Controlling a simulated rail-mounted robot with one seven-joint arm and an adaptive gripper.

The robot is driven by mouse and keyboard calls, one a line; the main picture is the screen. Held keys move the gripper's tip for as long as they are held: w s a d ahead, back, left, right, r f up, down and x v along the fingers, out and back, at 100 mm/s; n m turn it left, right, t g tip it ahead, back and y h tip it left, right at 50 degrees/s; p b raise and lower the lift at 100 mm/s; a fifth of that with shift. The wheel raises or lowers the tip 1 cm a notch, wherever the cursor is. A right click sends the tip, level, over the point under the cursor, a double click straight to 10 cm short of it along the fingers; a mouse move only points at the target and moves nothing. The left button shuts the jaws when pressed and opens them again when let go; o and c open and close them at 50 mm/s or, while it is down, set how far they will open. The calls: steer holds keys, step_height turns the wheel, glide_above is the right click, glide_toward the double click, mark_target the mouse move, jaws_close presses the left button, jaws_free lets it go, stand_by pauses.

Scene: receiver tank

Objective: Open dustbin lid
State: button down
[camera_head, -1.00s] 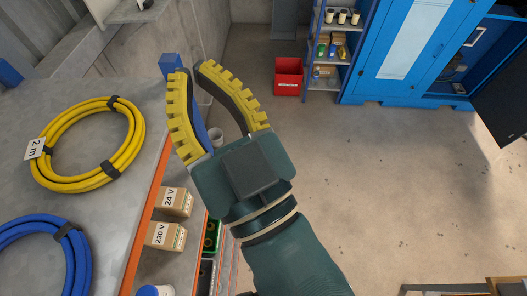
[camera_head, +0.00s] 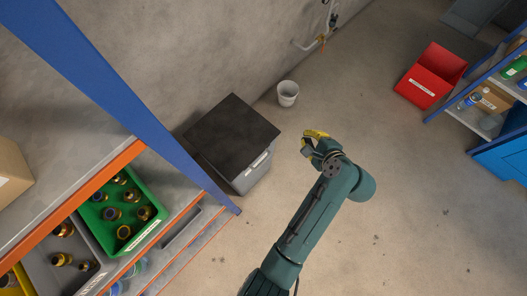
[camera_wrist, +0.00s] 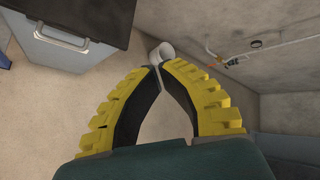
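The dustbin (camera_head: 253,172) is a grey box on the floor near the wall. Its flat black lid (camera_head: 232,130) lies shut on top. In the wrist view the lid (camera_wrist: 90,18) and the grey front (camera_wrist: 55,52) with its light handle (camera_wrist: 62,38) show at the top left. My gripper (camera_head: 307,142) is right of the dustbin, apart from it. In the wrist view the yellow-padded fingers (camera_wrist: 158,72) meet at their tips with nothing held between them.
A white bucket (camera_head: 288,93) stands by the wall behind the dustbin. A red open bin (camera_head: 430,76) stands farther right. A shelf with a blue post (camera_head: 120,95) and a green crate (camera_head: 148,228) is at left. The floor between is clear.

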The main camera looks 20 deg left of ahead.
steer(key=s+a+f+m+g+y+b, duration=0.1)
steer(key=s+a+f+m+b, duration=0.3)
steer(key=f, duration=0.6)
steer(key=s+d+f+m+g+y+b, duration=0.1)
steer(key=f+g+y+b, duration=0.1)
steer(key=f+b, duration=0.5)
steer(key=s+a+f+m+g+y+b, duration=0.1)
steer(key=s+a+f+m+b, duration=0.15)
steer(key=f, duration=0.95)
steer(key=b+x, duration=0.6)
steer(key=x, duration=0.2)
step_height(320, 180, up, 4)
steer(key=shift+f, duration=0.1)
steer(key=shift+d, duration=0.1)
